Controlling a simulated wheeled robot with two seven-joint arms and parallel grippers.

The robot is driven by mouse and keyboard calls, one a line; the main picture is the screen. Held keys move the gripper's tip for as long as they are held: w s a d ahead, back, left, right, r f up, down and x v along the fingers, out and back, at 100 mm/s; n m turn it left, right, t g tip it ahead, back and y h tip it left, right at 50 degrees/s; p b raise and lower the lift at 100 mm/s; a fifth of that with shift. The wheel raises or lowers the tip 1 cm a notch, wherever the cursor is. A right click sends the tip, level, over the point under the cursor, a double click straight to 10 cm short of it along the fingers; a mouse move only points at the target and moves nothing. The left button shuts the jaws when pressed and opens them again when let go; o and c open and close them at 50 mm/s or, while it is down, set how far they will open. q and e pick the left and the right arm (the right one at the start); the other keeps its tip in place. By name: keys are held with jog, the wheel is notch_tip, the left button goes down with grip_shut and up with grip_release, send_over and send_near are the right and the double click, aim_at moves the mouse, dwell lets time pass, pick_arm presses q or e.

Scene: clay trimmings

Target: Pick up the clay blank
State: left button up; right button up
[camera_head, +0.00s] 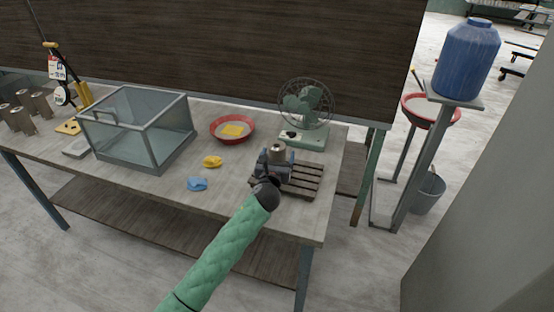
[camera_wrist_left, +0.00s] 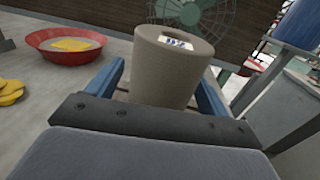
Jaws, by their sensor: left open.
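The clay blank (camera_head: 277,153) is a grey-brown cylinder with a hole in its top. It stands upright at the slatted wooden rack (camera_head: 311,182) on the right part of the table. In the left wrist view the clay blank (camera_wrist_left: 172,62) carries a small white label with dark marks. My left gripper (camera_head: 274,168) is open, with its blue fingers on either side of the blank. In the left wrist view the gripper (camera_wrist_left: 158,90) hides the blank's base, and I cannot tell whether the fingers touch it. My right gripper is out of view.
A green fan (camera_head: 305,112) stands close behind the blank. A red bowl (camera_head: 233,139) with a yellow thing, yellow (camera_head: 212,161) and blue (camera_head: 197,183) cloths, and a glass box (camera_head: 140,127) lie to the left. Several similar cylinders (camera_head: 20,115) stand at the far left.

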pick_arm(q)
jog(key=shift+w, duration=0.4)
jog(key=shift+s, duration=0.1)
jog(key=c, duration=1.3)
jog(key=shift+c, duration=0.9)
jog(key=shift+r, duration=0.15)
